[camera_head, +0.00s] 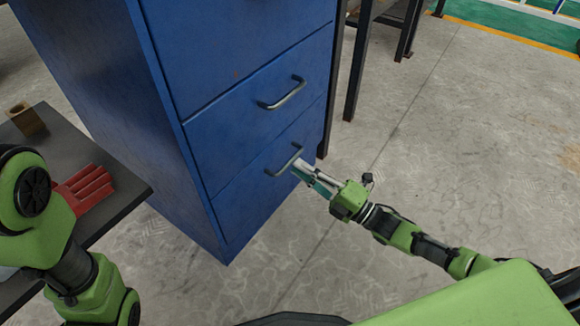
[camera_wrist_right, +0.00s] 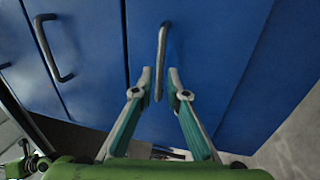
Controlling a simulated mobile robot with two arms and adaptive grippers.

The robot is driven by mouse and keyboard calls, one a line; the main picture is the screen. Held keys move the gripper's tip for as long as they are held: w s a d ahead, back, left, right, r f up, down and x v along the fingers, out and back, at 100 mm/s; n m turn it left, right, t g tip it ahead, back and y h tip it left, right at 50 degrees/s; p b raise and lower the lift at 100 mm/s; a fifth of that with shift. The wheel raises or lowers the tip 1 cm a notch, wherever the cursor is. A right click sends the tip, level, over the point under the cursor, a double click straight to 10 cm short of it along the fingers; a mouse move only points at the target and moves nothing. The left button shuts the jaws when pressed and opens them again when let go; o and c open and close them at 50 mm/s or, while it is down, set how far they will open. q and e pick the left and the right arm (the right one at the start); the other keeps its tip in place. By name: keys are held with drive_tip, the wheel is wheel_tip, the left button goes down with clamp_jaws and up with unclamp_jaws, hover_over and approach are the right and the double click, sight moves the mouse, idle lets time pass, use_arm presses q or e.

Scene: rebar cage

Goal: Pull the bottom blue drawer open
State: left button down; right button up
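The blue cabinet stands in the middle of the head view. Its bottom blue drawer (camera_head: 262,189) is flush with the cabinet front and carries a grey bar handle (camera_head: 285,162). My right gripper (camera_head: 302,172) is at this handle. In the right wrist view, the handle (camera_wrist_right: 162,50) runs between the two teal-and-grey fingers of my right gripper (camera_wrist_right: 160,82). The fingers are apart, with a gap visible on the right side of the handle. My left arm shows at the left edge, but its gripper is out of view.
Another drawer with its own handle (camera_head: 283,93) is directly above. A dark table (camera_head: 120,180) with a red object (camera_head: 86,190) and a brown block (camera_head: 26,119) stands left of the cabinet. The concrete floor (camera_head: 440,150) in front and to the right is clear.

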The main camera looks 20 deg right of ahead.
sight(291, 161)
drive_tip(key=shift+b+x, duration=0.65)
drive_tip(key=shift+x, duration=1.4)
clamp_jaws()
drive_tip(key=shift+s, duration=0.1)
